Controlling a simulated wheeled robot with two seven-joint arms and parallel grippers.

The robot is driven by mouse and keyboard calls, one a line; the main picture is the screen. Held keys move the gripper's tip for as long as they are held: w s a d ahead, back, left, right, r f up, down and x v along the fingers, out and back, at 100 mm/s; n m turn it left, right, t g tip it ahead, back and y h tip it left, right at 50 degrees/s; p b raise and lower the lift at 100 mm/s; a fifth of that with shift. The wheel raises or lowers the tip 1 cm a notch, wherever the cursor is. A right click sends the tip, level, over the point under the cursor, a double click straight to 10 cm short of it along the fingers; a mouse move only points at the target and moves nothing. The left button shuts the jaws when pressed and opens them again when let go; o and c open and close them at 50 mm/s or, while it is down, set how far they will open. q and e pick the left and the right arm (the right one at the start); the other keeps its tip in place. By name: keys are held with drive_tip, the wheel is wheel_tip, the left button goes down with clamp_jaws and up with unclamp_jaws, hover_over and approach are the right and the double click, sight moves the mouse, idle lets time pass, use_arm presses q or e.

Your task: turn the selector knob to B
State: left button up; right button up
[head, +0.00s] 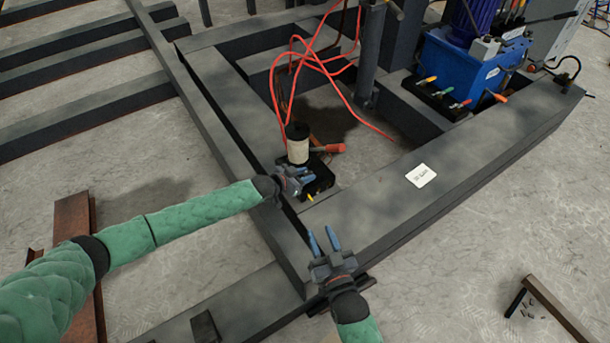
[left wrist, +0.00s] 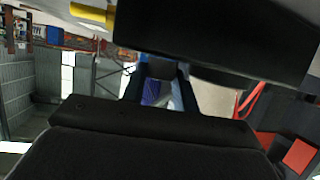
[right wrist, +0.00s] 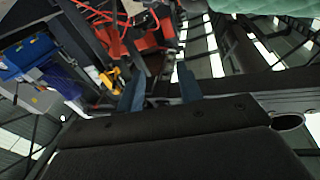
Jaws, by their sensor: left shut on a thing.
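A black block (head: 318,183) sits at the inner edge of the grey steel frame, with a small yellow-tipped part at its near side. My left gripper (head: 303,176) reaches it from the left. In the left wrist view the black block (left wrist: 215,38) fills the upper right, and my blue left fingers (left wrist: 160,88) close on a small dark part under it, which looks like the selector knob (left wrist: 160,68). Its markings, including B, are hidden. My right gripper (head: 326,243) is open and empty above the frame's near corner; its fingers stand apart in the right wrist view (right wrist: 157,95).
A cream cylinder with a black top (head: 298,150) and a red-ended part (head: 328,148) stand beside the block. Red hoses (head: 300,62) loop behind. A blue unit (head: 460,70) with coloured levers is at upper right. A white label (head: 421,176) lies on the right beam.

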use_arm(q)
drive_tip(key=o, duration=0.8)
drive_tip(key=shift+s+d+f, duration=0.1)
drive_tip(key=shift+s, duration=0.1)
drive_tip(key=shift+o, duration=0.8)
drive_tip(key=shift+w, duration=0.1)
use_arm(e)
drive_tip(key=shift+s, duration=0.1)
use_arm(q)
drive_tip(key=shift+s+a+r, duration=0.2)
drive_tip(key=shift+s+a, duration=0.05)
drive_tip(key=shift+a, duration=0.2)
use_arm(e)
drive_tip(key=f+g, duration=0.1)
drive_tip(key=f, duration=0.2)
drive_tip(key=s+f+g, duration=0.1)
drive_tip(key=f, duration=0.2)
drive_tip(key=s+f+g+p, duration=0.1)
drive_tip(key=f, duration=0.2)
drive_tip(key=shift+s+f, duration=0.15)
drive_tip(key=shift+f, duration=0.05)
use_arm(q)
drive_tip(key=v, duration=0.7)
use_arm(e)
drive_tip(key=shift+s+f+g+h, duration=0.3)
drive_tip(key=shift+f+g, duration=0.1)
drive_tip(key=shift+f, duration=0.35)
use_arm(q)
drive_tip(key=shift+d, duration=0.1)
